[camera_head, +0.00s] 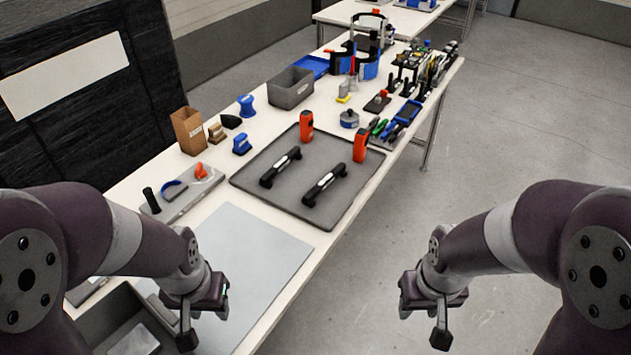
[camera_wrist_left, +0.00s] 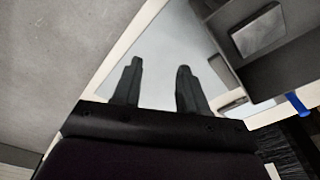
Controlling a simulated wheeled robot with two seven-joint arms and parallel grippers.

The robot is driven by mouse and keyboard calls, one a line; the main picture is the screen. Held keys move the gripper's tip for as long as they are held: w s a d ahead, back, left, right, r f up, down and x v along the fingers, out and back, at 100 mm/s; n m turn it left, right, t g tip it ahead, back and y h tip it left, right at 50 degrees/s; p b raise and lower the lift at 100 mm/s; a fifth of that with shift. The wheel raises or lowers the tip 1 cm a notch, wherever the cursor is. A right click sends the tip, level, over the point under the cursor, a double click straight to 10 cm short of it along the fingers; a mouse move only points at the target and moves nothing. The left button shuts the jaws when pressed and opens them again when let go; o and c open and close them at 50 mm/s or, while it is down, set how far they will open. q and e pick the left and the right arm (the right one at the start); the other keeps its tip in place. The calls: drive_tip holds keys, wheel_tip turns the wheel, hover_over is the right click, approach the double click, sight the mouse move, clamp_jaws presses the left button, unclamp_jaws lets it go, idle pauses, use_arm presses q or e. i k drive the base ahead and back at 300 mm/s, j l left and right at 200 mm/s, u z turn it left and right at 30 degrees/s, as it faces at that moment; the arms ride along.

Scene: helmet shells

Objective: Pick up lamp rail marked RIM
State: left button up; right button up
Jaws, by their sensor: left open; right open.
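Two black bar-shaped rails with pale labels lie on the dark grey mat (camera_head: 262,196) in the head view. One rail (camera_head: 281,167) is at the left and the other rail (camera_head: 325,185) is nearer and to the right. The label text is too small to read, so I cannot tell which is marked RIM. My left gripper (camera_head: 206,325) is open and empty over the near end of the table, apart from both rails. Its two fingers (camera_wrist_left: 158,88) show apart in the left wrist view. My right gripper (camera_head: 421,326) is open and empty, off the table's right side above the floor.
Two orange-red tools (camera_head: 360,145) stand on the mat by the rails. A light grey panel (camera_head: 260,250) lies bare on the near table (camera_head: 315,232). A grey bin (camera_head: 291,88), a brown box (camera_head: 187,131) and several tools stand farther back. A dark open container (camera_head: 115,312) is at the near left.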

sight(309, 199)
drive_tip(key=i+l+u, duration=0.25)
drive_tip(key=u, duration=0.15)
drive_tip(key=i+l+u, duration=0.15)
drive_tip(key=l+u, duration=0.25)
drive_tip(key=i+l+u, duration=0.15)
drive_tip(key=l+u, duration=0.25)
drive_tip(key=j, duration=0.1)
